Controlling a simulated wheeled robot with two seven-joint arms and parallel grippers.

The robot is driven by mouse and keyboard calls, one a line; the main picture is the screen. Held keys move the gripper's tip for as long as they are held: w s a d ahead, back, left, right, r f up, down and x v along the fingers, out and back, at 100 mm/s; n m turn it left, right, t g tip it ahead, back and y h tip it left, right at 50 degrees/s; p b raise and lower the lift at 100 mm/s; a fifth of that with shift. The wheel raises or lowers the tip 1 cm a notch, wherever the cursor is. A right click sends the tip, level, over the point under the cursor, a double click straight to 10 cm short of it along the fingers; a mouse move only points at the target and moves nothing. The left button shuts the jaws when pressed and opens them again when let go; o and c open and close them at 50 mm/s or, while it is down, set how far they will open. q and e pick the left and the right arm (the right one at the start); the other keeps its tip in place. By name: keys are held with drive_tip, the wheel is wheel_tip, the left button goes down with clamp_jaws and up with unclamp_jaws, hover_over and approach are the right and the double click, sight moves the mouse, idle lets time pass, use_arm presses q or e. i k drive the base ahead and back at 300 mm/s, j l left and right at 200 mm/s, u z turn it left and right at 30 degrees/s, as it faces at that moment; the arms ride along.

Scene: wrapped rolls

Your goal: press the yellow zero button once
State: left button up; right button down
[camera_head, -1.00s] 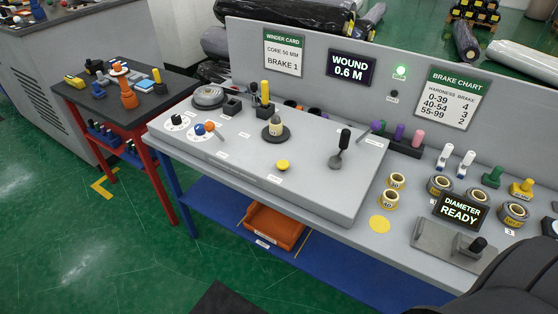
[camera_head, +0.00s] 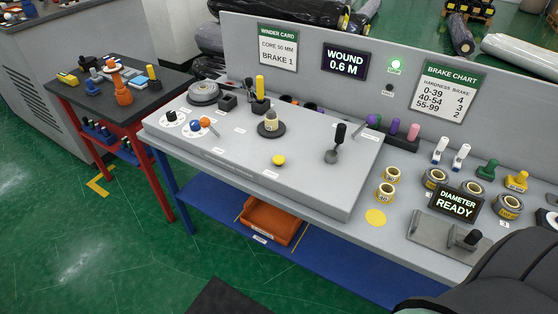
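The yellow button (camera_head: 278,160) is a small round cap on the sloping grey panel (camera_head: 225,150), right of centre and near the panel's front edge. A white label (camera_head: 271,174) lies just in front of it; its text is too small to read. Nothing covers the button and nothing touches it. The dark display (camera_head: 344,62) on the back board reads "WOUND 0.6 M". Neither of my grippers is in view. A dark part of my own body fills the lower right corner.
A flat yellow disc (camera_head: 376,217), rolls and a "DIAMETER READY" display (camera_head: 459,204) are on the right bench. Space above the button is clear.

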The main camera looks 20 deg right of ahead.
sight(278, 159)
drive_tip(key=z, duration=0.3)
drive_tip(key=i+j+z, duration=0.1)
drive_tip(key=j+z, duration=0.8)
drive_tip(key=j, duration=0.2)
drive_tip(key=k+j, duration=0.1)
drive_tip(key=j, duration=1)
drive_tip(key=i+z, duration=0.05)
